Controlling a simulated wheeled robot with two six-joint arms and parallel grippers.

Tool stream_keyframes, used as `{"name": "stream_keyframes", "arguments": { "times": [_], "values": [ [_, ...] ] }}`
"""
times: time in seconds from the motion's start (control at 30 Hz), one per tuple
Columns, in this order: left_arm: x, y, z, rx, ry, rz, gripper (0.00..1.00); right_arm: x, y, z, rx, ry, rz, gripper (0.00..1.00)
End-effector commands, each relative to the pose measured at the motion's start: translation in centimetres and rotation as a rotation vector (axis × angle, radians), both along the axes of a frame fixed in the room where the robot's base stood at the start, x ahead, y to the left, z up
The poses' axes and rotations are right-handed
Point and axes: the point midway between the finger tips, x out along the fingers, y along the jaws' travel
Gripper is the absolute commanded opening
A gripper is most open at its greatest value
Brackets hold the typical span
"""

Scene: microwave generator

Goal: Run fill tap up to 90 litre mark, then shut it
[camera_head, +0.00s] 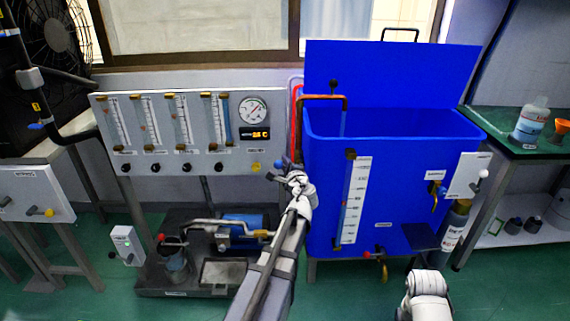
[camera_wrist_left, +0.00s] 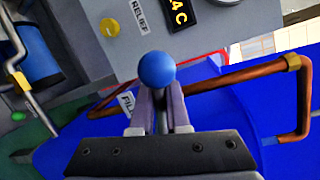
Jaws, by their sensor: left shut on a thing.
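The blue tank (camera_head: 400,150) stands right of centre in the head view, with a white level scale (camera_head: 353,200) on its front. The scale's figures are too small to read. A copper spout (camera_head: 325,97) bends over the tank's rim; it also shows in the wrist view (camera_wrist_left: 245,75). A faint streak shows below its mouth; I cannot tell if it is water. My left gripper (camera_head: 289,168) is shut on the blue ball knob (camera_wrist_left: 157,69) of the fill tap, beside a FILL label (camera_wrist_left: 127,103).
A grey panel (camera_head: 190,105) with several flow tubes, a gauge and a display stands left of the tank. A pump unit (camera_head: 240,228) is on the floor below. A drain tap (camera_head: 380,257) is low on the tank. A green bench (camera_head: 500,127) with bottles is at right.

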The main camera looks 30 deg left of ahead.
Motion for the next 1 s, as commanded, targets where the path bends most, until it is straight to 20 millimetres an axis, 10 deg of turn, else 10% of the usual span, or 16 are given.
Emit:
{"name": "stream_keyframes", "arguments": {
  "times": [1.0],
  "values": [
    [-0.01, -0.05, 0.00, 0.000, 0.000, -0.001, 0.00, 0.00, 0.00, -0.01, 0.000, 0.000, 0.000, 0.50]
  ]
}}
